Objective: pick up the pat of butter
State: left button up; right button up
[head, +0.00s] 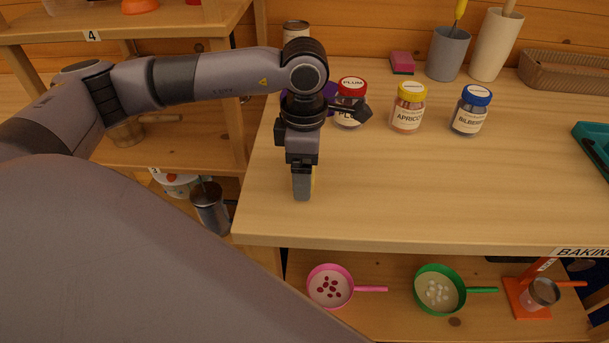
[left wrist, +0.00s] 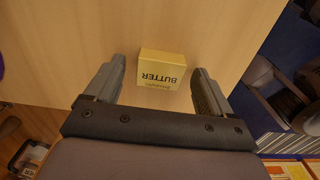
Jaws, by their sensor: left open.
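The pat of butter (left wrist: 161,69) is a small yellow block marked BUTTER on the wooden worktop (head: 400,190). In the left wrist view it sits between the tips of my left gripper (left wrist: 156,82), with a gap on each side. In the head view my left gripper (head: 303,192) points down over the front left of the worktop. It hides nearly all of the butter there; only a thin yellow strip shows at its right edge. The left gripper is open. My right gripper is not in view.
Plum (head: 350,103), apricot (head: 408,108) and bilberry (head: 470,110) jars stand behind the gripper. A grey cup (head: 446,54), a white vase (head: 494,45) and a basket (head: 565,72) are at the back. Pink (head: 330,287) and green (head: 440,289) pans sit on the shelf below. The worktop's front right is clear.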

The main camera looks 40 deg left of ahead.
pick_arm(q)
jog(key=c, duration=1.1)
jog(key=shift+r, duration=0.15)
